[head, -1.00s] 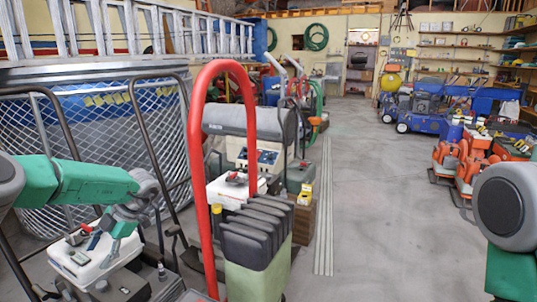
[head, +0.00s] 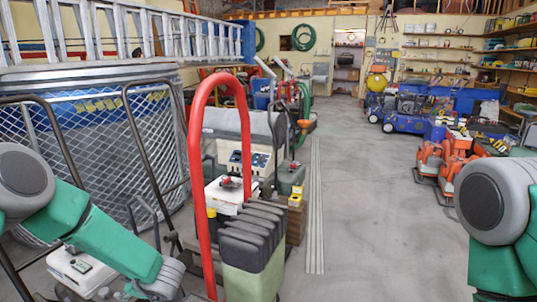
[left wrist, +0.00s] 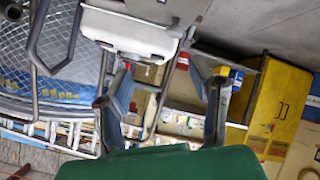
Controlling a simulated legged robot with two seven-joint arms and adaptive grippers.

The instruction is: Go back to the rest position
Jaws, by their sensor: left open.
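My left arm comes in from the left in the head view and slopes down to the bottom edge. Its wrist shows there, with the gripper mostly cut off or hidden. In the left wrist view my left gripper (left wrist: 163,75) has its two fingers well apart, with nothing held between them. A white case-like body (left wrist: 130,32) shows beyond the fingertips. Only a grey and green part of my right arm shows at the right edge of the head view; the right gripper is out of frame.
A white-topped machine (head: 80,272) stands close to my left arm. A red hoop handle (head: 198,170) rises near the centre, beside a dark-and-green ribbed bin (head: 255,262). Orange machines (head: 455,160) stand at right. The grey floor aisle (head: 360,210) is clear.

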